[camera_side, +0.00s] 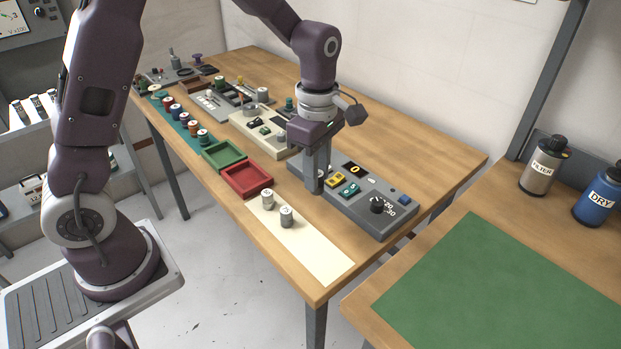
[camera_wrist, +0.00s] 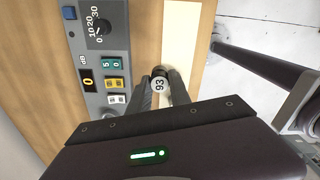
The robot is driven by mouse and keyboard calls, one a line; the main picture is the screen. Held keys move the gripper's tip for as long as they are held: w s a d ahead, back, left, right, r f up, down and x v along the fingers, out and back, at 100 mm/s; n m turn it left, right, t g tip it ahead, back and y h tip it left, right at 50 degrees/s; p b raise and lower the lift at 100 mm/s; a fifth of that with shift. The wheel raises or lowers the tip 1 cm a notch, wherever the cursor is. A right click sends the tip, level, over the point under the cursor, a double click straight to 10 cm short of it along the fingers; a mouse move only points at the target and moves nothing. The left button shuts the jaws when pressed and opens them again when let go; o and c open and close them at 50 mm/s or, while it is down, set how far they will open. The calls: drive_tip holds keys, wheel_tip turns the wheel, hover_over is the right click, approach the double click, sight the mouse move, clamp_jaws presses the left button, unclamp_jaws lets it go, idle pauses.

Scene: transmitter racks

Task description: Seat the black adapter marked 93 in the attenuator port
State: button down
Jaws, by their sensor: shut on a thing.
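The adapter marked 93 (camera_wrist: 160,84) shows a pale numbered face and a dark rim in the wrist view. My gripper (camera_wrist: 161,86) is shut on it, one finger on each side. In the side view my gripper (camera_side: 313,190) points down at the front edge of the grey attenuator unit (camera_side: 385,217), near its left end; the adapter is hidden there by the fingers. The attenuator also shows in the wrist view (camera_wrist: 83,52), with a black dial, small displays and yellow switches. I cannot make out its port. Whether the adapter touches anything below is unclear.
Two grey cylinders (camera_side: 287,217) stand on a cream mat (camera_side: 318,257) in front of the attenuator. Red (camera_side: 247,193) and green (camera_side: 223,165) trays lie to the left, with other devices behind them. The wooden bench is clear behind the attenuator.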

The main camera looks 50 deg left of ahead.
drive_tip(key=w+a+r, duration=0.2)
drive_tip(key=w+a, duration=1.2)
drive_tip(key=a, duration=0.2)
drive_tip(key=f, duration=0.9)
drive_tip(key=shift+s+a, duration=0.2)
drive_tip(key=shift+a, duration=0.2)
drive_tip(key=shift+f, duration=0.25)
drive_tip(key=shift+f, duration=0.15)
drive_tip(key=c, duration=1.2)
unclamp_jaws()
